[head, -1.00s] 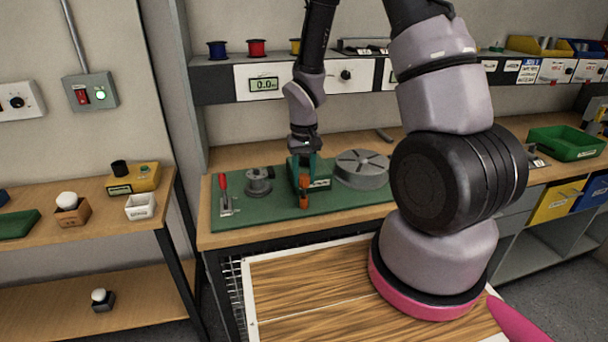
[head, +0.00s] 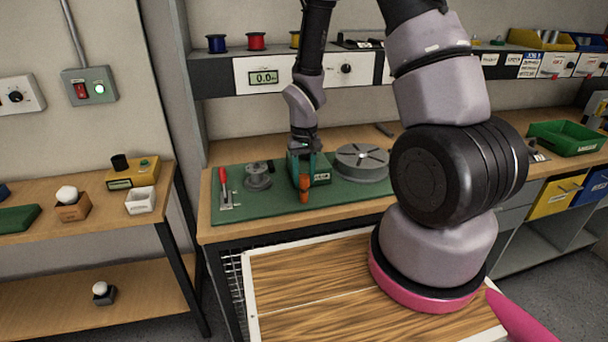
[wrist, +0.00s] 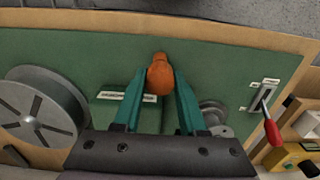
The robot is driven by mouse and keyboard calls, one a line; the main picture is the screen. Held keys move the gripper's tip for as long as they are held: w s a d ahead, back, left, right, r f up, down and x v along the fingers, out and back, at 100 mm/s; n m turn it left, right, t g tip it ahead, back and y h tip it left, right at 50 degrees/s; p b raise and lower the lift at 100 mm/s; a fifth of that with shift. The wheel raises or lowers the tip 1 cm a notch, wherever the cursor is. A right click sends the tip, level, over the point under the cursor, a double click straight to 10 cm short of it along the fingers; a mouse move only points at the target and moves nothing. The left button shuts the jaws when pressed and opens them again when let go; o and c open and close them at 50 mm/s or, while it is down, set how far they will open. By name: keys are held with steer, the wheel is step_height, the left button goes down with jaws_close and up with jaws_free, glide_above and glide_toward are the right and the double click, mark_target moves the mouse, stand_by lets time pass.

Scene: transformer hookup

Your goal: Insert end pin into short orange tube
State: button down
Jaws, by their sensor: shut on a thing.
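My gripper (head: 304,176) has two teal fingers, shut on an orange piece (wrist: 159,78). The piece has a rounded body and a shorter narrower end, and it points down in the head view (head: 304,192). I cannot tell whether it is the short orange tube alone or has a pin in it. It hangs over the green mat (head: 240,207), near the mat's front edge; its exact height is unclear. No separate end pin can be made out.
On the mat are a grey slotted disc (head: 362,158), a small grey spool (head: 257,176), a red-handled lever (head: 223,182) and a labelled green block (wrist: 125,108). A green bin (head: 566,138) stands at the right. The mat's front left is clear.

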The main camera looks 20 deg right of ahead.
steer(key=shift+f, duration=0.75)
steer(key=shift+c, duration=1.9)
jaws_free()
steer(key=shift+r, duration=2.55)
